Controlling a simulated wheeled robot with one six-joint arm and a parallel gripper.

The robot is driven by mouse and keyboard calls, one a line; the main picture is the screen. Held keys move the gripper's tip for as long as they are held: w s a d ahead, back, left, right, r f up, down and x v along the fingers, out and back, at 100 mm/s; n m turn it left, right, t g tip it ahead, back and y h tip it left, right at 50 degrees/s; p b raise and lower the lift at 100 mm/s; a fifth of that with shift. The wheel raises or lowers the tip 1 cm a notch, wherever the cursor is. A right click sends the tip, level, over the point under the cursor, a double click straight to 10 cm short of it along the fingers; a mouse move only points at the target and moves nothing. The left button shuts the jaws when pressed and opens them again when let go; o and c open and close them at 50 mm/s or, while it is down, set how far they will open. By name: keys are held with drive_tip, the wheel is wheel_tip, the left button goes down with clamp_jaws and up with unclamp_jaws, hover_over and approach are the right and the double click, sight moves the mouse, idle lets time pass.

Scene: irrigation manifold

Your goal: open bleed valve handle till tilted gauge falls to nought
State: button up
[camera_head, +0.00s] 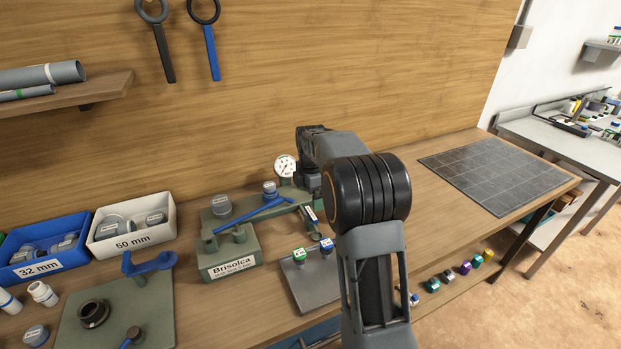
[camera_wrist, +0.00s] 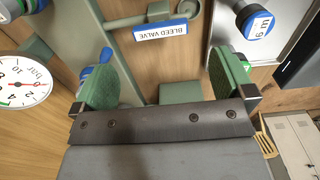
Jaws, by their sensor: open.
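My gripper (camera_wrist: 166,84) is open in the wrist view, its two green pads wide apart with nothing held between them. A blue-and-white BLEED VALVE label (camera_wrist: 160,31) shows upside down beyond the gap, beside a green pipe. I cannot make out the bleed valve handle for certain. The round white gauge (camera_wrist: 22,84) is at the left edge, partly cut off, with a red needle; I cannot read its value surely. In the head view the gauge (camera_head: 285,166) stands on the green manifold, and my arm hides the gripper.
A grey plate (camera_head: 309,283) holds a green-topped and a blue-topped piece. Blue (camera_head: 45,244) and white (camera_head: 131,226) bins stand left. A dark gridded mat (camera_head: 495,175) lies clear at right.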

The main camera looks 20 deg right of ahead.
wheel_tip(320, 180, up, 7)
idle(0.3)
drive_tip(key=shift+f, duration=0.1)
idle(0.4)
drive_tip(key=s+a+f+m+t, duration=0.1)
drive_tip(key=s+a+m+t, duration=0.1)
drive_tip(key=s+a+m, duration=0.3)
drive_tip(key=s+a+f+m+t, duration=0.1)
drive_tip(key=s+a+m, duration=0.5)
drive_tip(key=s+m, duration=0.7)
drive_tip(key=shift+s+a+f+t, duration=0.15)
drive_tip(key=shift+s+f+t, duration=0.35)
drive_tip(key=shift+s, duration=2.35)
